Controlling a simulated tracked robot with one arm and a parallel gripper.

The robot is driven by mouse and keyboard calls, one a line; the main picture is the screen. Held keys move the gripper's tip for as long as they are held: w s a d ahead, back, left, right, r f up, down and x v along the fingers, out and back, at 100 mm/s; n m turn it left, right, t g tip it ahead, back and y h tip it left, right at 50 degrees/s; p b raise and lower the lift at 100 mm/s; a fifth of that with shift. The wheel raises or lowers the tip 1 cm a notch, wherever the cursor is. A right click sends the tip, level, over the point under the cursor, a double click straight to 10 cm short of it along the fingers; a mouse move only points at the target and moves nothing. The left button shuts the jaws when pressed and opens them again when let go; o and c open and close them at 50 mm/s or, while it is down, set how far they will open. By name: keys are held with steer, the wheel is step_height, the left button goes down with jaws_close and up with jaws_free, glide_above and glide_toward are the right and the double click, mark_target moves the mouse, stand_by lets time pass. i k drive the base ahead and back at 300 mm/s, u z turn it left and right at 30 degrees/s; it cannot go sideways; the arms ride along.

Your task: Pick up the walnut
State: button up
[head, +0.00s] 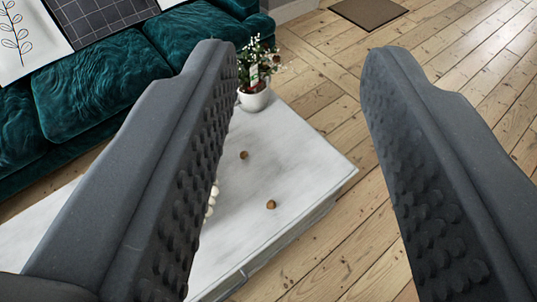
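Two small brown round things lie apart on a pale marble-topped table (310,165). The nearer one (271,204) is close to the table's front edge, and the farther one (243,155) is nearer the potted plant. Both look like nuts; they are too small for me to tell which is the walnut. My gripper (290,65) is wide open and empty, its two dark studded fingers on either side of the view. Both brown things appear between the fingers, beyond and below them. The left finger hides part of the table.
A white pot with a flowering plant (254,98) stands at the table's far corner. White beads (211,200) show partly behind the left finger. A teal sofa (95,85) with cushions stands behind the table. Bare floorboards (325,258) lie to the right, with a brown mat (368,12) far off.

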mark_target(243, 154)
steer(key=z, duration=2.05)
steer(key=i, duration=1.75)
steer(key=u, duration=3.35)
steer(key=i, duration=0.55)
steer(key=u, duration=0.15)
